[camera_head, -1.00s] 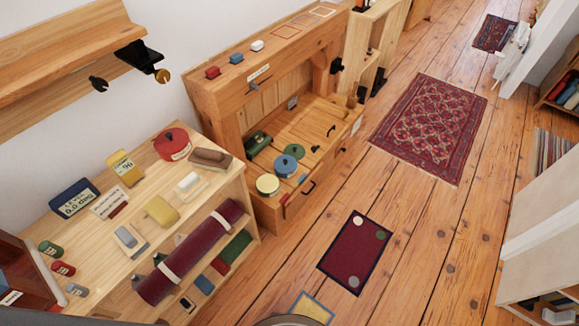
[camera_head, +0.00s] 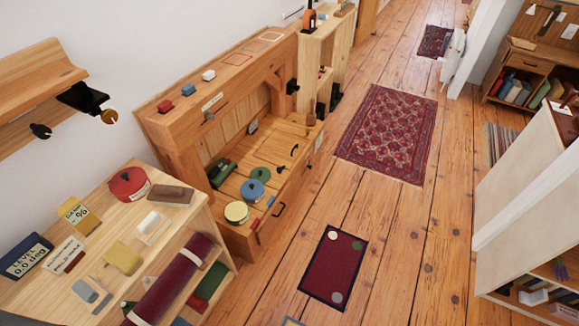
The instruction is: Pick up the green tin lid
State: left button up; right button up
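A green round lid-like piece (camera_head: 260,174) rests on the open lower surface of the wooden workbench (camera_head: 225,178). A round blue tin (camera_head: 252,190) stands in front of it, and a round yellow tin (camera_head: 236,212) stands nearer the bench's front left corner. Whether the green piece is loose or sits on a tin is too small to tell. Neither of my grippers is in view.
A table at left (camera_head: 112,238) holds a red tin (camera_head: 129,184) and several small items. A dark red mat (camera_head: 334,268) with coloured discs lies on the floor. A patterned rug (camera_head: 388,132) lies beyond.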

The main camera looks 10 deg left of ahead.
aim_at(263, 174)
jog(key=z, duration=0.75)
jog(key=i, duration=2.95)
jog(key=u, duration=1.6)
jog(key=i, duration=0.9)
jog(key=u, duration=0.85)
